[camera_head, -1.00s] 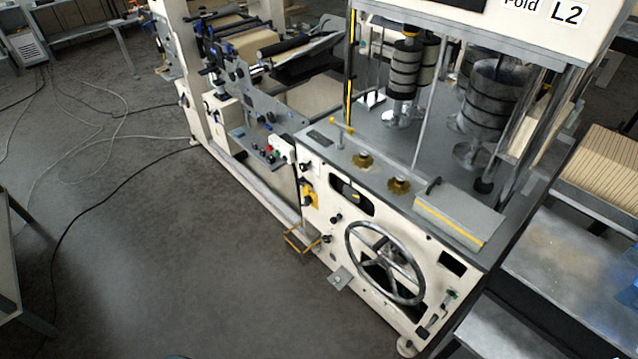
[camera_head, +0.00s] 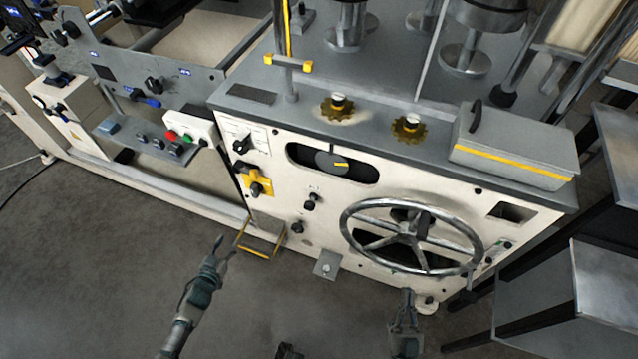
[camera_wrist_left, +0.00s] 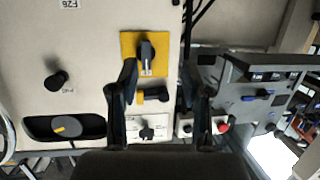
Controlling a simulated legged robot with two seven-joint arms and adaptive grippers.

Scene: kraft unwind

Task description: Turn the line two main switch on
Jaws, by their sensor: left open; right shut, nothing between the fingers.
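A machine with an L2 sign in the earlier view stands ahead. On its cream front panel, a black rotary switch (camera_head: 254,189) sits on a yellow plate (camera_head: 266,184), probably the main switch. In the left wrist view, the picture is upside down and the switch (camera_wrist_left: 146,50) sits on its yellow plate (camera_wrist_left: 128,42), near the fingertips. My left gripper (camera_head: 221,248) is open, low and in front of the panel, with nothing between its fingers; it also shows in the wrist view (camera_wrist_left: 161,78). My right gripper (camera_head: 408,298) is shut and empty below the handwheel.
A black-and-yellow handle (camera_head: 242,167) and a white dial plate (camera_head: 243,139) are just above the switch. A spoked handwheel (camera_head: 410,270) sticks out at the right. A button shelf (camera_head: 150,146) juts out at the left. A yellow-edged step (camera_head: 262,238) is below.

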